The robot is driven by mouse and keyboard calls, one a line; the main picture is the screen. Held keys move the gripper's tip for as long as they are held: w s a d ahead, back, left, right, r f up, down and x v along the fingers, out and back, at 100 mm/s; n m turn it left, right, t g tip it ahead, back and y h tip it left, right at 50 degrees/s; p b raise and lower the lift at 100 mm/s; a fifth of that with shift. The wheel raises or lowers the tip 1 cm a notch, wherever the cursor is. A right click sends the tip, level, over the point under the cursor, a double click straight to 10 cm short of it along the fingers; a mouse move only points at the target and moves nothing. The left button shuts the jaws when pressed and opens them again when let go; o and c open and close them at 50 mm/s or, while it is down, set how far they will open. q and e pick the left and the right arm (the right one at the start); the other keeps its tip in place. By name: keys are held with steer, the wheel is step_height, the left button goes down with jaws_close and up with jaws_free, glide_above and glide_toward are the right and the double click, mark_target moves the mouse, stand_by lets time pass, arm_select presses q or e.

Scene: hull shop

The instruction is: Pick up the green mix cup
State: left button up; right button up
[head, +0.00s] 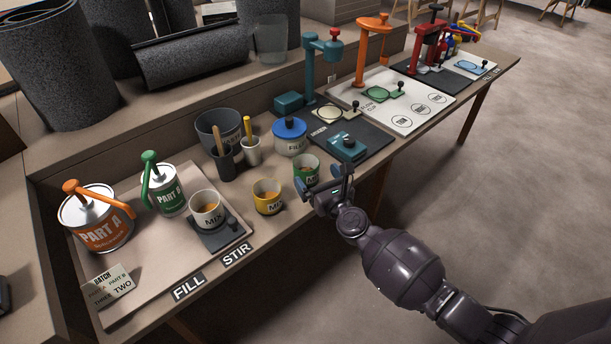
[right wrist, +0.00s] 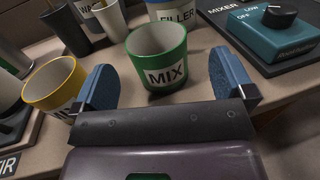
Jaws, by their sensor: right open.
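The green mix cup (head: 305,172) stands upright on the bench near its front edge, with a white MIX label. In the right wrist view the green mix cup (right wrist: 157,62) stands just beyond and between the fingertips, and its inside looks empty of tools. My right gripper (head: 330,184) is open at the bench's front edge, close to the cup. In the right wrist view its two blue finger pads (right wrist: 158,88) are spread to either side of the cup's near side, not closed on it. My left gripper is not in view.
A yellow mix cup (head: 267,197) stands close to the left of the green one. A white mix cup (head: 206,208) sits on a dark scale. The filler tub (head: 290,137) is behind, and the teal mixer control box (head: 348,147) is to the right.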

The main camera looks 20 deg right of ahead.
mark_target(300, 156)
steer(key=shift+w+a+r, duration=0.1)
steer(key=shift+w+a, duration=0.1)
steer(key=shift+w, duration=0.75)
steer(key=shift+w+a, duration=0.15)
steer(key=shift+w, duration=0.8)
steer(key=shift+w+a+r, duration=0.1)
steer(key=shift+w+a, duration=0.1)
steer(key=shift+w, duration=0.75)
steer(key=c, duration=1)
